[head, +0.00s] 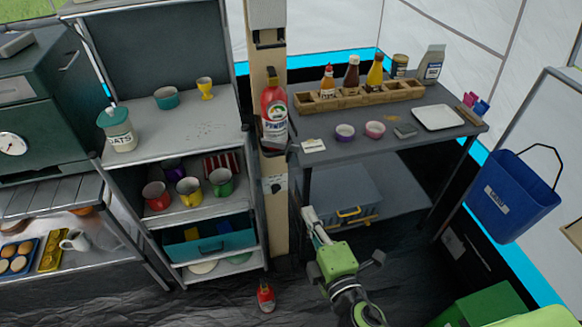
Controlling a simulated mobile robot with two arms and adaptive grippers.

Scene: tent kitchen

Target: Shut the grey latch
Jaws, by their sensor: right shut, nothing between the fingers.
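My right gripper (309,215) reaches up from the bottom of the head view, its fingers together and empty. It points toward the grey box (340,186) under the dark table. The fingertips appear just left of the box's front; I cannot tell whether they touch it. A yellow handle or clasp (350,212) shows on the box's front. I cannot make out a grey latch for certain, and part of the box's left front is close behind my gripper. My left gripper is not in view.
A wooden post (267,85) carries a red fire extinguisher (274,112). The dark table (345,115) stands above the box. A shelf unit (180,130) is at left, a blue bin (510,195) at right. A red bottle (266,297) stands on the floor.

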